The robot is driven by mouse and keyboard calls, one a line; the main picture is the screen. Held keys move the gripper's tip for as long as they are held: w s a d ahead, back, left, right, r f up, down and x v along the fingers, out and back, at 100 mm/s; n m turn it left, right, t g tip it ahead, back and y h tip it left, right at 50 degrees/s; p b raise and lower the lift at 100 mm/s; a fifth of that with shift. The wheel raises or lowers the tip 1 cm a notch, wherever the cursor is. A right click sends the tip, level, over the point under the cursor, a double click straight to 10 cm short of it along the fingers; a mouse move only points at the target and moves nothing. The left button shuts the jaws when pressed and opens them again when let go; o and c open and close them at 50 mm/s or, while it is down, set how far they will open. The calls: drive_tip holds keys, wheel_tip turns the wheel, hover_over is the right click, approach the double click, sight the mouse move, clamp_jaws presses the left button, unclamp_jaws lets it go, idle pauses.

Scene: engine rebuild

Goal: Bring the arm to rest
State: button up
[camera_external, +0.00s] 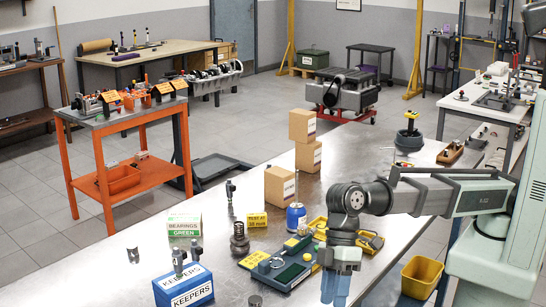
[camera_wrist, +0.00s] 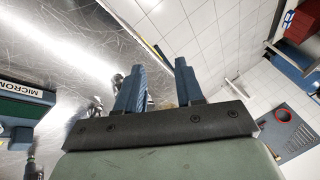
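I cannot tell how high the fingertips are above the bench.
Farther left stand a blue KEEPERS box (camera_external: 184,287), a green-and-white BEARINGS box (camera_external: 184,226) and cardboard boxes (camera_external: 280,187). A yellow bin (camera_external: 421,277) is beyond the bench's right edge.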

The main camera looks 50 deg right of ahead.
drive_tip(key=s+a+f+n+g+h, duration=0.1)
drive_tip(key=s+a+f, duration=0.1)
drive_tip(key=s+f, duration=0.55)
drive_tip(key=s+a+f+g+h, duration=0.1)
drive_tip(key=s+a+f, duration=0.2)
drive_tip(key=s+f, duration=0.5)
drive_tip(key=w+d+f+n+g+h, duration=0.1)
drive_tip(key=w+d+f+n+h, duration=0.15)
drive_tip(key=d+f, duration=1.3)
drive_tip(key=w+d+f+n+h, duration=0.1)
drive_tip(key=w+d+f+h, duration=0.25)
drive_tip(key=d+f, duration=1.25)
drive_tip(key=d+f+g+h, duration=0.1)
drive_tip(key=d+f, duration=0.5)
drive_tip(key=d, duration=0.2)
drive_tip(key=d+f+g+h, duration=0.1)
drive_tip(key=d+f+h, duration=0.1)
drive_tip(key=d+f, duration=0.55)
drive_tip(key=w+d+r+m+y, duration=0.1)
drive_tip(key=w+d+m+y, duration=0.1)
drive_tip(key=w+d+m, duration=0.35)
drive_tip(key=w+d+r+m+y, duration=0.1)
drive_tip(key=w+d+r+m, duration=0.15)
drive_tip(key=d, duration=0.65)
drive_tip(key=w+d+r+m+y, duration=0.1)
drive_tip(key=d+m+y, duration=0.1)
drive_tip(key=d+m, duration=0.7)
drive_tip(key=d, duration=0.5)
drive_tip(key=shift+r+y, duration=0.25)
drive_tip(key=shift+y, duration=0.15)
